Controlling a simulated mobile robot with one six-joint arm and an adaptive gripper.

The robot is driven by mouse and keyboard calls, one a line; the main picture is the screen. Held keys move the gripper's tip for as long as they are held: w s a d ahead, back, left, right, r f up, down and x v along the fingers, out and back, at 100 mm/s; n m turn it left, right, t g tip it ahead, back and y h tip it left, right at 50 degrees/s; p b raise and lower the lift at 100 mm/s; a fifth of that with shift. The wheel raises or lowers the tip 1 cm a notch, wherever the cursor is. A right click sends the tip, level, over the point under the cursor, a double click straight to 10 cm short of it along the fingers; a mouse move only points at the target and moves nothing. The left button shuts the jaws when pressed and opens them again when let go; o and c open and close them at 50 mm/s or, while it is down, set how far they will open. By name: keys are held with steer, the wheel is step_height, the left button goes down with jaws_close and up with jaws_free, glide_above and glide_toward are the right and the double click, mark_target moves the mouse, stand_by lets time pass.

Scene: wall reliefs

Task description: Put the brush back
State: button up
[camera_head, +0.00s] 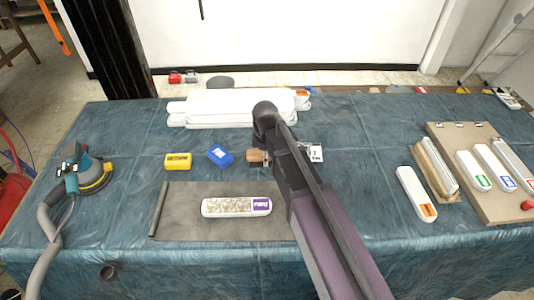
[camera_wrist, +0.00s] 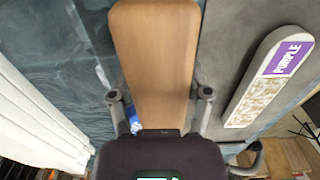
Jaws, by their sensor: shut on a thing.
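The brush shows in the wrist view as a long, flat wooden piece with a rounded end (camera_wrist: 155,50). My gripper (camera_wrist: 160,97) has one finger on each side of it and is shut on it. In the head view a small brown wooden end (camera_head: 256,156) shows left of my arm, above the blue cloth; my gripper is mostly hidden there by the arm. No bristles show in either view. A white card with dark print (camera_head: 315,153) lies just right of the arm.
A white relief labelled PURPLE (camera_head: 222,208) lies on a grey mat (camera_head: 180,228). Yellow (camera_head: 178,161) and blue (camera_head: 220,155) blocks lie behind it. White stacked pieces (camera_head: 215,108) are at the back, a sander (camera_head: 85,172) at left, a board with labelled pieces (camera_head: 460,140) at right.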

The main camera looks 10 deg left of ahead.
steer(key=shift+w+a+f, duration=0.1)
steer(key=shift+w+a, duration=0.1)
steer(key=shift+w, duration=0.9)
steer(key=shift+w+a+f, duration=0.1)
steer(key=shift+w+a, duration=0.05)
steer(key=shift+w, duration=0.9)
steer(key=shift+w, duration=0.1)
steer(key=shift+w, duration=0.25)
steer(key=shift+w+a+f+b, duration=0.1)
steer(key=shift+w+f+b, duration=0.2)
steer(key=shift+f+b, duration=1.55)
steer(key=shift+b, duration=0.1)
steer(key=shift+f, duration=0.15)
steer(key=o, duration=1)
steer(key=shift+r, duration=0.25)
